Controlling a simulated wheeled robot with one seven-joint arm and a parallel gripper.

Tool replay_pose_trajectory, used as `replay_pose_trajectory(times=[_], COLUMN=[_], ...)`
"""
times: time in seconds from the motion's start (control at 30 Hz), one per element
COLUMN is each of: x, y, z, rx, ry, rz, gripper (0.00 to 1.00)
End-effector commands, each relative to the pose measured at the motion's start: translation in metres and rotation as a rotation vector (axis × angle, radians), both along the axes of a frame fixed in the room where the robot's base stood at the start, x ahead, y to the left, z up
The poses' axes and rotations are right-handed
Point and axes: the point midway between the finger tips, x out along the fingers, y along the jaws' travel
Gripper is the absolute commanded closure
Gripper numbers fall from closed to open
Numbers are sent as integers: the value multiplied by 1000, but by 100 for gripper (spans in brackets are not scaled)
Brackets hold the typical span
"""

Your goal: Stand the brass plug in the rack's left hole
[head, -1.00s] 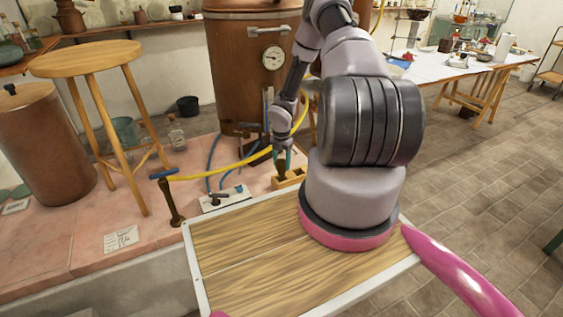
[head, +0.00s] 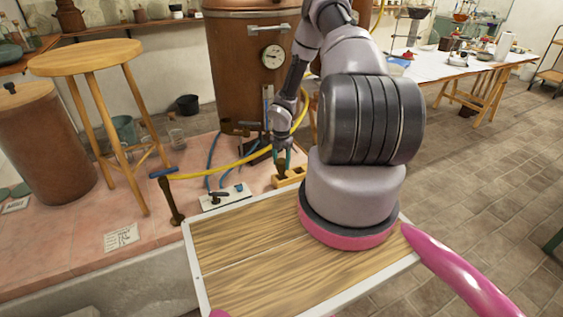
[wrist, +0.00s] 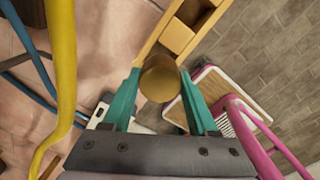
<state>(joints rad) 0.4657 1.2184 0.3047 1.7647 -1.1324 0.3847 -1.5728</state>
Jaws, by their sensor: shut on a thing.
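My gripper (wrist: 158,85) has teal fingers on either side of the brass plug, and it is shut on it. The brass plug (wrist: 160,80) shows its round end in the wrist view. In the head view my gripper (head: 283,158) is above the wooden rack (head: 291,176), with the plug small and dark between the fingers. In the wrist view the rack (wrist: 178,36) lies just beyond the plug, with a dark opening near the top edge. The plug overlaps the rack's near end in the picture. I cannot tell whether it touches the rack or is in a hole.
A yellow hose (head: 225,168) and blue hoses run left of my gripper. A copper vessel (head: 240,75) stands behind. A stool (head: 88,62) is at left.

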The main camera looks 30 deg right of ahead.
Motion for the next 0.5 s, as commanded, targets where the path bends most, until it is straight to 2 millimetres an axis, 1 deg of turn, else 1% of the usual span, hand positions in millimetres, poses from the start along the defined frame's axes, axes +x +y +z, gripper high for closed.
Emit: replay_pose_trajectory(times=[0.5], x=[0], y=[0], z=[-6], rx=[0], ry=[0], rz=[0], gripper=[100])
